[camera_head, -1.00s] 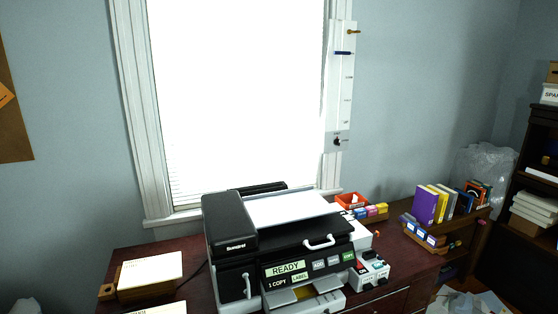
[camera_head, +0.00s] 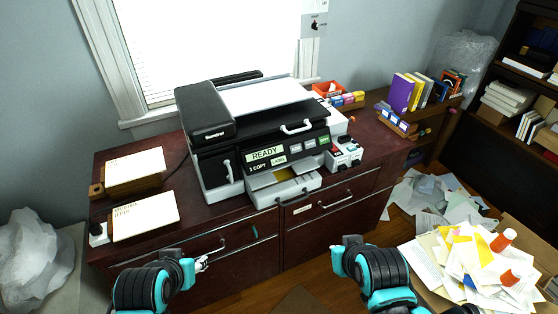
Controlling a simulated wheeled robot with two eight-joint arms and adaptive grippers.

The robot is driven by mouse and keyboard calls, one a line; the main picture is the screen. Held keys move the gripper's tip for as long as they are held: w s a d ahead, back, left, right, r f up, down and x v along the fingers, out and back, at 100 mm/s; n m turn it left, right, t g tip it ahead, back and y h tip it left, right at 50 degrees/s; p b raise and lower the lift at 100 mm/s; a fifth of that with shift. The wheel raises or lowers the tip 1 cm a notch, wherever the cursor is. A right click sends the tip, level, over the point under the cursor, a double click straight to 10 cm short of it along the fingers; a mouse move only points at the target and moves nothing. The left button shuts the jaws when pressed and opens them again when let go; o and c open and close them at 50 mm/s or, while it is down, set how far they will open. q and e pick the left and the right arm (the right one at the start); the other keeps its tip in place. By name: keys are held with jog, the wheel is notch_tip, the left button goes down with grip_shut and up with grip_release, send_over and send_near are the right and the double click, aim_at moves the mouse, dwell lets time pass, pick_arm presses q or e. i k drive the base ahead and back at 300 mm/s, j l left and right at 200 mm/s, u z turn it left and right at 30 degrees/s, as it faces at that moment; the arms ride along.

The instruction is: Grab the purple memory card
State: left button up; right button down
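I cannot pick out a purple memory card for certain. A row of small coloured pieces (camera_head: 348,99) in blue, pink-purple and yellow stands in a holder behind the printer's right side. A second row of small blue and purplish pieces (camera_head: 397,121) sits in a wooden holder on the right of the desk. Both are too small to identify. My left gripper (camera_head: 202,262) is low in front of the desk's drawers, apart from both rows; its finger opening is unclear. My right gripper (camera_head: 342,252) is low in front of the cabinet, its fingers mostly hidden by its own body.
A black and white printer (camera_head: 255,140) reading READY fills the desk's middle. A small control box (camera_head: 344,154) stands beside it. Two paper stacks (camera_head: 136,168) lie at left. Books, one purple (camera_head: 401,93), stand at right. Loose papers (camera_head: 470,262) clutter the floor at right.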

aim_at(403, 127)
jog(key=z, duration=0.45)
jog(key=i+l+z, duration=0.2)
jog(key=z, duration=0.3)
jog(key=i+z, duration=0.2)
jog(key=z, duration=0.25)
jog(key=i+z, duration=0.25)
jog(key=z, duration=0.25)
jog(key=i+j+z, duration=0.1)
jog(key=i, duration=0.3)
jog(key=i+j+z, duration=0.1)
jog(key=i, duration=0.25)
jog(key=i+j, duration=0.2)
jog(key=i, duration=0.2)
jog(key=z, duration=0.05)
